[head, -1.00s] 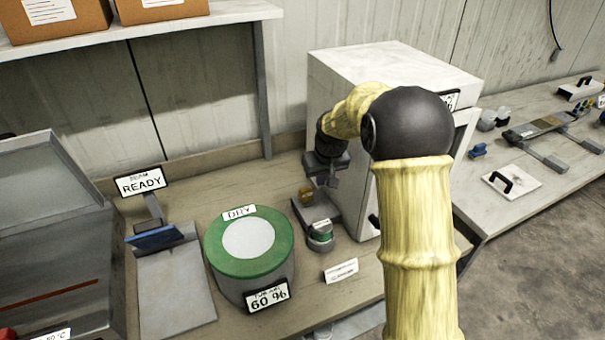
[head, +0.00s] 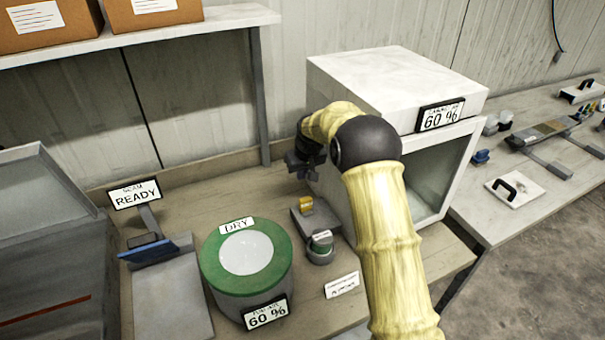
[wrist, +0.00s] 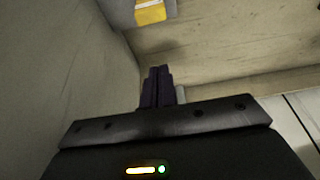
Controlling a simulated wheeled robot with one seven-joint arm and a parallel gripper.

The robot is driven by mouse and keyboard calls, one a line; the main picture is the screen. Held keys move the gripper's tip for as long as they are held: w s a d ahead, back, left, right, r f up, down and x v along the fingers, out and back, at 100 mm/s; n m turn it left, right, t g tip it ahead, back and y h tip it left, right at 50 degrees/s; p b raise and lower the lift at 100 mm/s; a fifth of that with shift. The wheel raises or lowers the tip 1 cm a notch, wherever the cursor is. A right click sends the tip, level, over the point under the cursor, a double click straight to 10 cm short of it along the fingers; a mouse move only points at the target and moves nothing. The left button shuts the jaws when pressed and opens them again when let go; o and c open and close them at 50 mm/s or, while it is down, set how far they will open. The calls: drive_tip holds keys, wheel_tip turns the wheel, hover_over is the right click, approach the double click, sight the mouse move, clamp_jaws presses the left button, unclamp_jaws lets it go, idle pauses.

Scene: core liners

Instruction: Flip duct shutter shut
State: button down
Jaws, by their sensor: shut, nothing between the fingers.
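I cannot surely tell which part is the duct shutter. A small grey device (head: 301,224) with a yellow block (head: 306,203) on top stands on the bench beside the white cabinet (head: 400,88). The yellow block also shows at the top edge of the wrist view (wrist: 150,12). My gripper (head: 303,164) is above and behind the device, close to the cabinet's left side, apart from the yellow block. In the wrist view my gripper's dark fingers (wrist: 160,74) are together and empty. My arm hides part of the cabinet's front.
A sign on the cabinet (head: 440,116) reads 60 %. A small round green-banded pot (head: 320,246) stands in front of the device. A green-rimmed drum (head: 276,258) labelled DRY is to its left. A sealer sign (head: 135,194) reads READY. A bench (head: 550,195) with tools lies right.

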sight(305, 205)
drive_tip(key=shift+s+f+p, duration=0.15)
drive_tip(key=shift+f+p, duration=1.25)
drive_tip(key=shift+f, duration=2)
drive_tip(key=shift+s+d+f, duration=0.1)
drive_tip(key=shift+s+d, duration=0.2)
drive_tip(key=shift+s, duration=0.15)
drive_tip(key=shift+f, duration=0.15)
